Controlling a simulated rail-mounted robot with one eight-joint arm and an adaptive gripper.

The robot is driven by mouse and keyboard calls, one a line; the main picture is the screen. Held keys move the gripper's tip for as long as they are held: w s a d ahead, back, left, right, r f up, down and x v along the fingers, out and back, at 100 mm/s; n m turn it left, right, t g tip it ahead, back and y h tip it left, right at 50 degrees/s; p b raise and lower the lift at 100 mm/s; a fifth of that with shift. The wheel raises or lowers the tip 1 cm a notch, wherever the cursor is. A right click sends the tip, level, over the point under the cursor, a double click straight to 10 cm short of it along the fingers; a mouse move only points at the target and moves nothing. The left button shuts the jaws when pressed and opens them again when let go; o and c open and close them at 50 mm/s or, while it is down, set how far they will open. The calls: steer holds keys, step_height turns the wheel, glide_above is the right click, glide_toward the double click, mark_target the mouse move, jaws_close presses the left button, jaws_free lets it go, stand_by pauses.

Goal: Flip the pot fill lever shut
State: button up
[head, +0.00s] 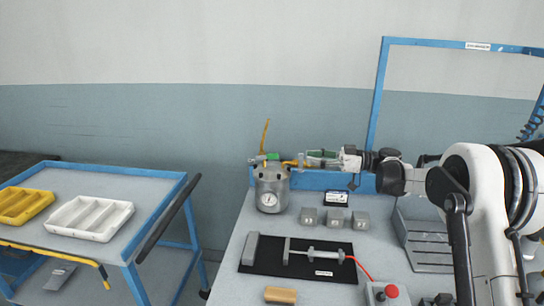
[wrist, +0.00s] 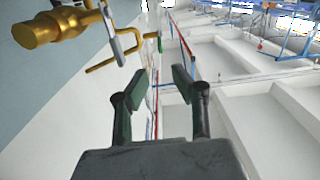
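The metal pot (head: 270,192) with a round gauge stands at the back left of the bench. A thin yellow lever (head: 265,136) rises nearly upright from its top, beside a small green part (head: 272,157). I cannot tell for sure which of these is the fill lever. My gripper (head: 306,159) is level with the pot's top, on its right, pointing left. In the wrist view my gripper (wrist: 161,84) is open with nothing between its fingers. A brass fitting (wrist: 45,30) and a bent yellow rod (wrist: 120,50) show at upper left, apart from the fingers.
Three grey blocks (head: 333,217) and a small display (head: 336,198) sit right of the pot. A black mat (head: 262,266) holds a metal fixture in front. A blue frame (head: 378,85) rises at the back. A trolley (head: 125,182) with trays stands left, across a gap.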

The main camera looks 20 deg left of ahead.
mark_target(273, 155)
steer(key=s+a, duration=0.1)
steer(key=a, duration=0.7)
steer(key=s+a, duration=0.1)
steer(key=a, duration=0.4)
steer(key=shift+s+p, duration=0.3)
steer(key=shift+s, duration=0.05)
steer(key=shift+c, duration=0.6)
jaws_close()
